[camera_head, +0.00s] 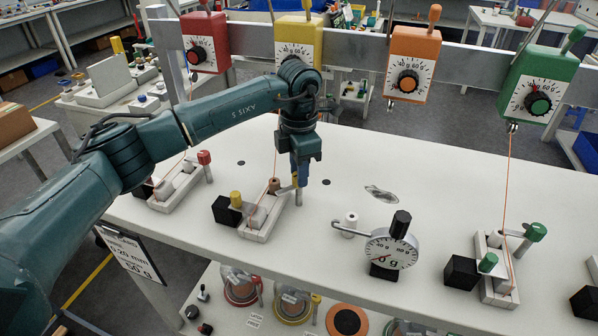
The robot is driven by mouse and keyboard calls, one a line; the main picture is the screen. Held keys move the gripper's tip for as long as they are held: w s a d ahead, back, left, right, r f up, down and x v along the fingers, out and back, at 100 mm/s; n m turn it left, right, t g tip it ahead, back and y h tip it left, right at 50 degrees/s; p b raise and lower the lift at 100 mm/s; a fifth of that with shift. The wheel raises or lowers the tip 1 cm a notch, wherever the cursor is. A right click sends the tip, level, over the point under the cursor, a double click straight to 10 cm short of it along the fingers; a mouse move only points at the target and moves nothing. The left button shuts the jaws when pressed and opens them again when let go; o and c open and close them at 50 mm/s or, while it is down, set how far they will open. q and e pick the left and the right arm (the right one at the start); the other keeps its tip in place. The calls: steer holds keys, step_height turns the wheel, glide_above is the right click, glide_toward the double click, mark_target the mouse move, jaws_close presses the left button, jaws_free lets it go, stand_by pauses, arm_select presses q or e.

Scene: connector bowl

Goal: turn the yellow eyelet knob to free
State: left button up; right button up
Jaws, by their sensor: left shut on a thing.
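My left arm reaches in from the left and its gripper (298,178) points down over the yellow station on the white table. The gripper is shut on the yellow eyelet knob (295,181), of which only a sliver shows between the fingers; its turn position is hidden. The knob's metal post stands at the right end of the station's white base (262,233). A yellow cap (236,199) and a black block stand at the base's left. Behind my wrist is the yellow dial box (290,48), partly covered. My right gripper is not in view.
Similar stations with a red knob (204,157) and a green knob (536,232) stand left and right. A round gauge (391,250) stands right of the yellow station. Dial boxes hang from a metal rail (360,50) behind. Thin orange threads run down to the stations.

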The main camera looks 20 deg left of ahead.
arm_select(q)
steer(key=shift+n, duration=0.9)
steer(key=n+b, duration=0.1)
steer(key=n, duration=0.2)
steer(key=shift+n, duration=1.4)
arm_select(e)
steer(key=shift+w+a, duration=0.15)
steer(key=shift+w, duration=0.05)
arm_select(q)
steer(key=shift+r, duration=0.1)
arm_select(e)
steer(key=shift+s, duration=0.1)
arm_select(q)
steer(key=o, duration=1)
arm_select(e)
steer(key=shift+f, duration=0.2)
